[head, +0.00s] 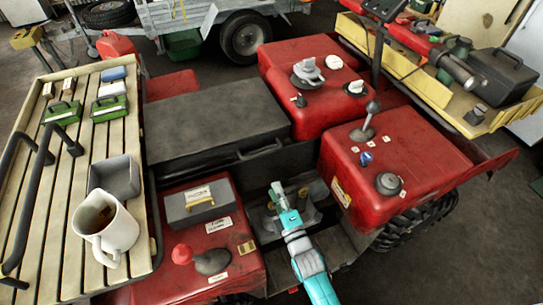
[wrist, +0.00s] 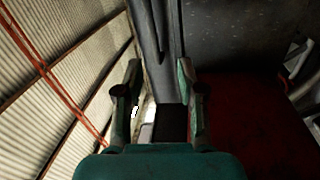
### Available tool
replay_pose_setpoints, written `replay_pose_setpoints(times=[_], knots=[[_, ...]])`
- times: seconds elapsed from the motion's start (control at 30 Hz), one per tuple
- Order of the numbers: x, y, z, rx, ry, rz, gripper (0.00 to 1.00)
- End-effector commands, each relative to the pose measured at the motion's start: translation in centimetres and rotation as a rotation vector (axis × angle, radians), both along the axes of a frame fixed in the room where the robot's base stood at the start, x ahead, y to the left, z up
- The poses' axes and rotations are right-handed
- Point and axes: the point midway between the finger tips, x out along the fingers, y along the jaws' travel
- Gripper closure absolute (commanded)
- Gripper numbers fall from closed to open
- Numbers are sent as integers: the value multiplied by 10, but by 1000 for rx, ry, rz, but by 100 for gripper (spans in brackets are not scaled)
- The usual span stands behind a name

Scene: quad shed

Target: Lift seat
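The seat (head: 210,122) is a flat black slab lying closed across the middle of the red quad in the head view. A dark handle (head: 262,149) runs along the seat's near right edge. My gripper (head: 278,190) is just nearer than that handle, over a recess, and looks apart from it. In the wrist view my gripper (wrist: 158,90) has its two fingers apart with nothing clearly held. A dark upright bar (wrist: 156,60) shows beyond the fingers, and a dark panel stands at upper right; I cannot tell surely which parts these are.
A red box with a lever and knob (head: 385,165) stands right of my gripper. A grey case (head: 200,203) and a red knob (head: 182,254) are at left. A slatted rack (head: 60,170) carries a jug (head: 118,232). The wrist view shows corrugated wall (wrist: 50,90).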

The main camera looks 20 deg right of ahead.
Motion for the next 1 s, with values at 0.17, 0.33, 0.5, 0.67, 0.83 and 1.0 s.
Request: replay_pose_setpoints(times=[0.17, 0.33, 0.5, 0.67, 0.83, 1.0], knots=[[36, -1, 12, -104, -31, -17, 61], [48, -1, 15, -130, -38, -22, 61], [68, -1, 20, -129, -39, -22, 61], [96, -1, 25, -128, -39, -22, 61], [122, -1, 30, -127, -38, -21, 61], [140, -1, 33, -127, -38, -21, 61]])
